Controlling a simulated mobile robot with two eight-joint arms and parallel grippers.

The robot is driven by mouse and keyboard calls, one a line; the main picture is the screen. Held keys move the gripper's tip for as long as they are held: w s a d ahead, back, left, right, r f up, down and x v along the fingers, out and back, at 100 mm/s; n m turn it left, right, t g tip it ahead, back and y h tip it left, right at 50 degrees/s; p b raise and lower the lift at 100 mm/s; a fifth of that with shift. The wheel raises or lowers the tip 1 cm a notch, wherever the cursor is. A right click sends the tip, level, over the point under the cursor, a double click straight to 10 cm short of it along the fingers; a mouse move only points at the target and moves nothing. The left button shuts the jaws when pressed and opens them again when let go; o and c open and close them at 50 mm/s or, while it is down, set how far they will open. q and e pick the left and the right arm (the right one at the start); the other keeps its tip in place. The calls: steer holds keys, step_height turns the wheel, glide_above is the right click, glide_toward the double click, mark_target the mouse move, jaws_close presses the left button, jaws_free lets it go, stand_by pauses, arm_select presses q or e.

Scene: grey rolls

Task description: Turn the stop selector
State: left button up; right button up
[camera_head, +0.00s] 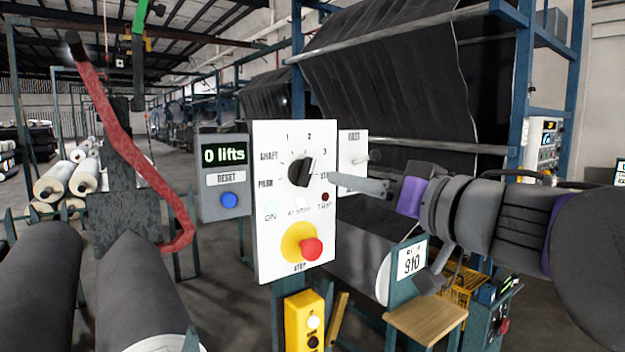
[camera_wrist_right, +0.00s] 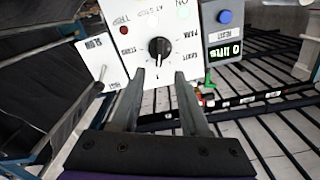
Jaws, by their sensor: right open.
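The stop selector is a black rotary knob (camera_head: 301,172) on a white upright panel (camera_head: 270,225). Printed positions around it include 1, 2, 3, SHAFT and PARK. I cannot tell for sure which mark its pointer meets. In the right wrist view the knob (camera_wrist_right: 159,49) shows upside down, ahead of and between the fingers. My right gripper (camera_head: 338,180) comes in from the right, its tips just right of the knob in the head view. In the wrist view the gripper (camera_wrist_right: 159,74) is open and empty, apart from the knob. My left gripper is not in view.
Below the knob are small lamps and a red stop button (camera_head: 311,249) on a yellow disc. A grey counter box (camera_head: 224,178) reading "0 lifts" has a blue button. A white plate with a small lever (camera_head: 374,156) stands behind the fingers. A red bent bar (camera_head: 130,150) is at left.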

mark_target(310, 173)
steer(key=x, duration=0.9)
steer(key=shift+w+a+p, duration=0.25)
steer(key=shift+w+p, duration=0.05)
steer(key=shift+p, duration=0.05)
jaws_close()
